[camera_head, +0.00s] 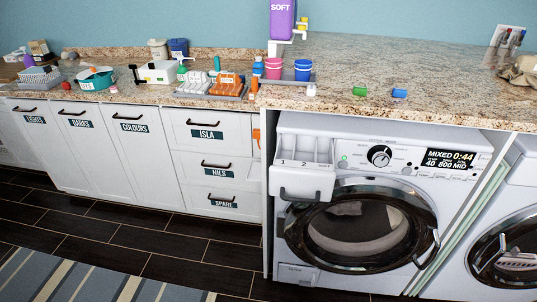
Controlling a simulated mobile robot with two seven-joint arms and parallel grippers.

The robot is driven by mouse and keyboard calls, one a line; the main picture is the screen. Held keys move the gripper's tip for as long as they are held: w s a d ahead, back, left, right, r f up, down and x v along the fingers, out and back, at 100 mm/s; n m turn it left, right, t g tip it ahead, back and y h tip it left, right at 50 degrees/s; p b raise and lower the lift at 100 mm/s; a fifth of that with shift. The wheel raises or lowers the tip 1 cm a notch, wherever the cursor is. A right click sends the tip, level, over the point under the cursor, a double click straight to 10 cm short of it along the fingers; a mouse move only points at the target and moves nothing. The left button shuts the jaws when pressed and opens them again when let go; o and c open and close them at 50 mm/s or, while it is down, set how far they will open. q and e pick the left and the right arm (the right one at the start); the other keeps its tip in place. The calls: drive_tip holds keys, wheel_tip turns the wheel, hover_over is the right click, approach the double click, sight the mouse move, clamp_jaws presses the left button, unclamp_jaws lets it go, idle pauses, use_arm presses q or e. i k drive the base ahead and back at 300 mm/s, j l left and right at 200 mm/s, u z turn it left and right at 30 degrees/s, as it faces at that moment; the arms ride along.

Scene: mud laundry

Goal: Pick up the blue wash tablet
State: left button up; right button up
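The blue wash tablet (399,93) is a small blue block. It lies on the speckled stone worktop (440,75) above the washing machine, close to the front edge. A similar green tablet (360,91) lies a little to its left. A small whitish tablet (311,90) lies further left, near the blue cup. Neither of my grippers shows in the head view, and nothing covers the blue tablet.
The washing machine's detergent drawer (304,181) is pulled out below the worktop. A pink cup (273,68), a blue cup (303,70) and a raised purple SOFT container (282,18) stand left. Cloth (520,70) lies far right. Worktop behind the tablets is clear.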

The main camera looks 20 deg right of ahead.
sight(397, 92)
drive_tip(key=z, duration=0.4)
drive_tip(key=k+j+z, duration=0.1)
drive_tip(key=z, duration=0.65)
drive_tip(key=k+z, duration=0.1)
drive_tip(key=z, duration=0.3)
drive_tip(key=i+l+u, duration=0.1)
drive_tip(key=i+l, duration=0.35)
drive_tip(key=i+l+u, duration=0.1)
drive_tip(key=i+l, duration=0.35)
drive_tip(key=l, duration=0.1)
